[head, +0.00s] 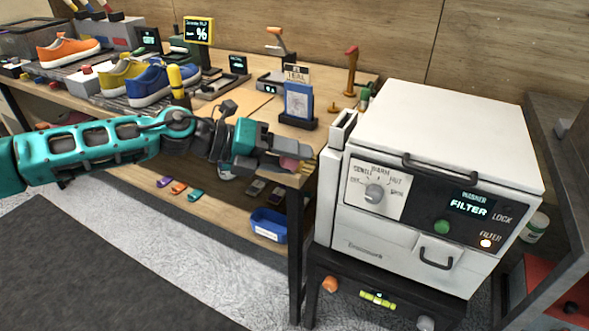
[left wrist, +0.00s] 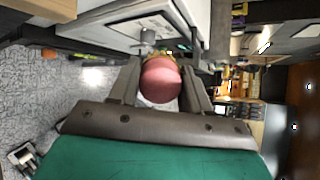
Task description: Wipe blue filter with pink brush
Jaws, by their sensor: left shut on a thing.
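My left gripper (head: 302,159) reaches in from the left, over the front right corner of the workbench and just left of the white washer (head: 462,128). It is shut on the pink brush (head: 289,163), which is mostly hidden by the fingers in the head view. In the left wrist view, the brush's rounded pink end (left wrist: 161,80) sits between the two fingers, with a yellowish part behind it. The washer's display (head: 469,205) reads FILTER and an orange lamp glows below it. I cannot pick out a blue filter for certain. My right gripper is not in view.
The washer's front has a dial (head: 375,193), a green button (head: 442,227) and a handled drawer (head: 437,257). A blue card stand (head: 299,101) stands on the bench behind my gripper. A blue bin (head: 268,226) sits on the lower shelf. Sneakers stand at the back left.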

